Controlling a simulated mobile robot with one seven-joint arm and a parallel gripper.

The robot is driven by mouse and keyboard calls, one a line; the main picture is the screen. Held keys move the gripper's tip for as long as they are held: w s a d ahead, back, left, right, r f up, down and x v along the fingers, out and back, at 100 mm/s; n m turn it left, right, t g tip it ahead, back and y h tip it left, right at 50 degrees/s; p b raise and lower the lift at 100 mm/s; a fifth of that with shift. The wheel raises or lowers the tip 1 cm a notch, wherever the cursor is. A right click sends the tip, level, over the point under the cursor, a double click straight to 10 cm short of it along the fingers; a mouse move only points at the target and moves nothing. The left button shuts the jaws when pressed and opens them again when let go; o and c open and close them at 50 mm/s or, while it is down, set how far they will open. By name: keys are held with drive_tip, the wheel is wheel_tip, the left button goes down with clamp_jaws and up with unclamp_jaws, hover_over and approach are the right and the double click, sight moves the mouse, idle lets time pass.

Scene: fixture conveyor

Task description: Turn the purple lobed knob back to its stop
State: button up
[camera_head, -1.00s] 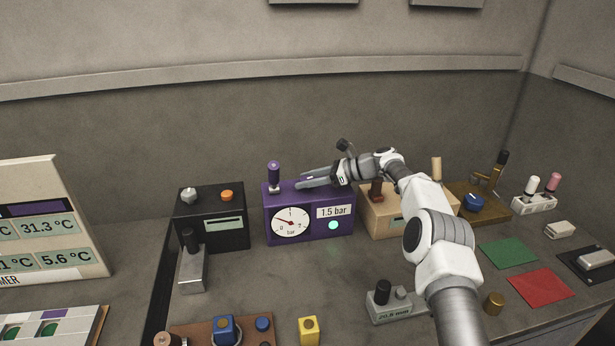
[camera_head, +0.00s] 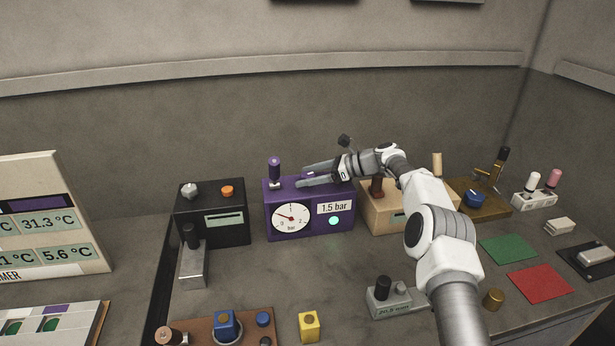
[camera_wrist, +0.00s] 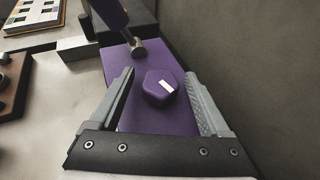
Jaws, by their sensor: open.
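The purple box (camera_head: 327,226) has a dial, a "1.5 bar" display and a lit pale green lamp on its front. On its top, the purple lobed knob (camera_wrist: 158,87) with a white mark shows in the wrist view. In the head view the knob (camera_head: 309,174) is mostly hidden by my gripper. My gripper (camera_head: 302,176) is open over the top of the box, and in the wrist view its fingers (camera_wrist: 160,80) stand on both sides of the knob, apart from it. A purple-handled lever (camera_head: 274,169) stands upright on the box's left end.
A black box (camera_head: 210,212) with a silver knob and an orange button stands to the left. A tan box (camera_head: 390,217) stands close on the right under my arm. The back wall is behind, and the bench in front of the purple box is clear.

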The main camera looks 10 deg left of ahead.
drive_tip(key=v, duration=1.7)
drive_tip(key=shift+d, duration=0.1)
